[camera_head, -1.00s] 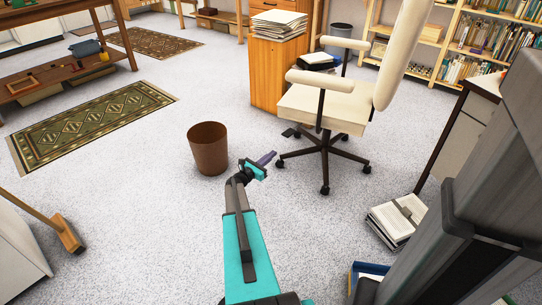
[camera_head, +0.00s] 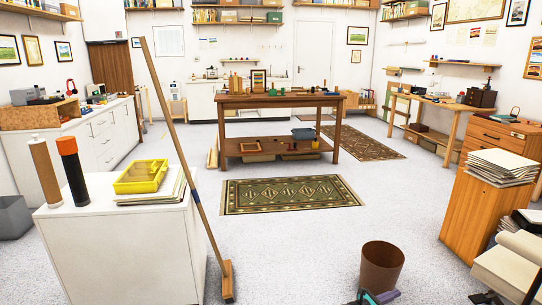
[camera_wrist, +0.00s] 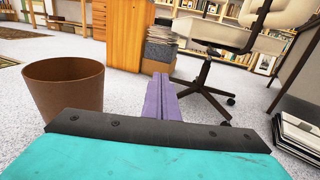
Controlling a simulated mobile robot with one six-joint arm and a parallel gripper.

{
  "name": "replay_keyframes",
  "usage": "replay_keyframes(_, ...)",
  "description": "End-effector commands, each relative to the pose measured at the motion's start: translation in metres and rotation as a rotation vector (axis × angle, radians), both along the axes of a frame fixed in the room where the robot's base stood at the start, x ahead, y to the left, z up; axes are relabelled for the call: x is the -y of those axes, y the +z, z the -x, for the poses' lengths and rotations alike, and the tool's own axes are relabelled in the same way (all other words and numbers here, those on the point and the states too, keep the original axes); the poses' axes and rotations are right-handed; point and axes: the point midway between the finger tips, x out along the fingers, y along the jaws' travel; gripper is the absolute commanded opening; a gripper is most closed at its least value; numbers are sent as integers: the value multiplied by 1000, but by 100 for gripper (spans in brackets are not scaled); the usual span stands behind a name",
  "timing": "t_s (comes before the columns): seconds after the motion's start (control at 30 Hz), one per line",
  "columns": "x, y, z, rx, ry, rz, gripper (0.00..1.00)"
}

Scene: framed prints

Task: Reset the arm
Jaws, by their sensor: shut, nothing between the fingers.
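My gripper (camera_wrist: 160,82) shows in the wrist view as purple fingers pointing forward from a dark bracket and a teal link. The fingers are together and empty. In the head view only the tip of my gripper (camera_head: 382,297) shows at the bottom edge, just in front of the brown bin. The rest of my arm is out of that view.
A brown bin (camera_head: 381,266) stands close by; it is also at left in the wrist view (camera_wrist: 66,88). A desk chair (camera_wrist: 235,38) and papers (camera_wrist: 300,132) are at right. A white cabinet (camera_head: 125,250) and leaning broom (camera_head: 227,280) stand left. Open floor surrounds the rug (camera_head: 290,194).

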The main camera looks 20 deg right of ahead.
Motion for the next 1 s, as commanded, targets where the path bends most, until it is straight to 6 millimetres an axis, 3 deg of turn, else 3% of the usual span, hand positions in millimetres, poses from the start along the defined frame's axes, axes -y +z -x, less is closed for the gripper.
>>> replay_keyframes(0.03, -22, 10, -9, 3, 19, -17, 0)
replay_keyframes(0.23, -96, 11, -28, 36, 54, -107, 0)
replay_keyframes(0.47, -184, 10, -28, 110, 53, -239, 0)
replay_keyframes(0.77, -302, 6, 9, 242, -32, -452, 0)
replay_keyframes(1.0, -387, 3, 58, 352, -170, -615, 0)
